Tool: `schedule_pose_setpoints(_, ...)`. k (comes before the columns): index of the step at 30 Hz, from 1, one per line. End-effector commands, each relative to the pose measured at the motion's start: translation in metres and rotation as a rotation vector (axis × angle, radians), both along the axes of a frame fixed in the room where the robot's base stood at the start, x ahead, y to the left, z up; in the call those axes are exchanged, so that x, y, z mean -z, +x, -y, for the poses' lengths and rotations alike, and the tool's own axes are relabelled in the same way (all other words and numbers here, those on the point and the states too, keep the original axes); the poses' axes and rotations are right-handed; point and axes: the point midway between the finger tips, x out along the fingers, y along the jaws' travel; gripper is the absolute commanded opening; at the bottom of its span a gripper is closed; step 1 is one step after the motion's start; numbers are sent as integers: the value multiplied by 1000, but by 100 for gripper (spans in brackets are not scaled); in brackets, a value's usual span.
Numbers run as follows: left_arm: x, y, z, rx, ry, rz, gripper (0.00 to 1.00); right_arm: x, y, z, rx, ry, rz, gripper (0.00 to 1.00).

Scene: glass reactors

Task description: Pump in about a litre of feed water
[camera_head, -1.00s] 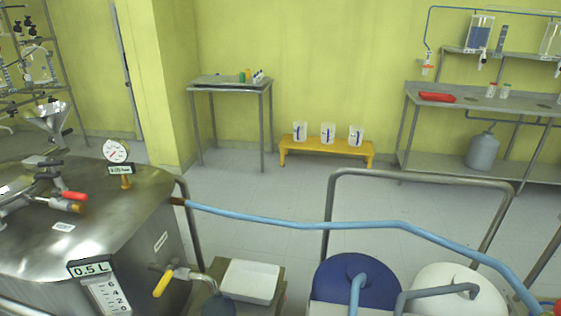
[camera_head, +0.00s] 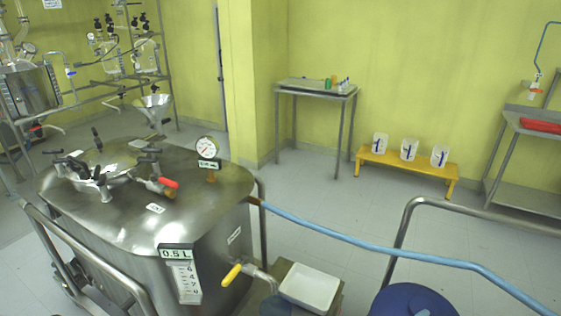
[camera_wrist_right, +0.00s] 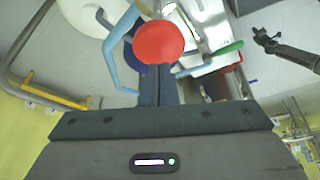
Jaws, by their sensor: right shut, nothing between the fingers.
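The steel tank (camera_head: 130,215) stands at the left of the head view. Its front has a sign reading 0.5 L (camera_head: 176,253) above a white level scale (camera_head: 184,282); I cannot make out the level. A light blue hose (camera_head: 370,244) runs right from the tank's side. A blue drum (camera_head: 410,303) is cut off at the bottom edge. In the right wrist view my right gripper (camera_wrist_right: 158,80) is shut and empty. A round red knob (camera_wrist_right: 158,42) is just beyond its fingertips; I cannot tell whether they touch. My left gripper is not in view.
A steel rail (camera_head: 400,225) curves beside the drum. A low yellow bench (camera_head: 400,165) with jugs (camera_head: 410,149) stands by the wall. The floor before it is clear.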

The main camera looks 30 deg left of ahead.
Motion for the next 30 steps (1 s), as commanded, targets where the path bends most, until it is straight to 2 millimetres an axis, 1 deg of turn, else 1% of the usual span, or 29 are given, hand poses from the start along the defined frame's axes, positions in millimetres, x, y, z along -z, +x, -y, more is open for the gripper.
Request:
schedule_pose_setpoints(6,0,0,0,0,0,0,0,0,0,0,0,0,0,0)
schedule_pose_setpoints(10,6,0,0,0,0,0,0,6,0,0,0,0,0,0)
schedule_pose_setpoints(30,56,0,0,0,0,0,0,65,-1,0,-1,1,-2,0)
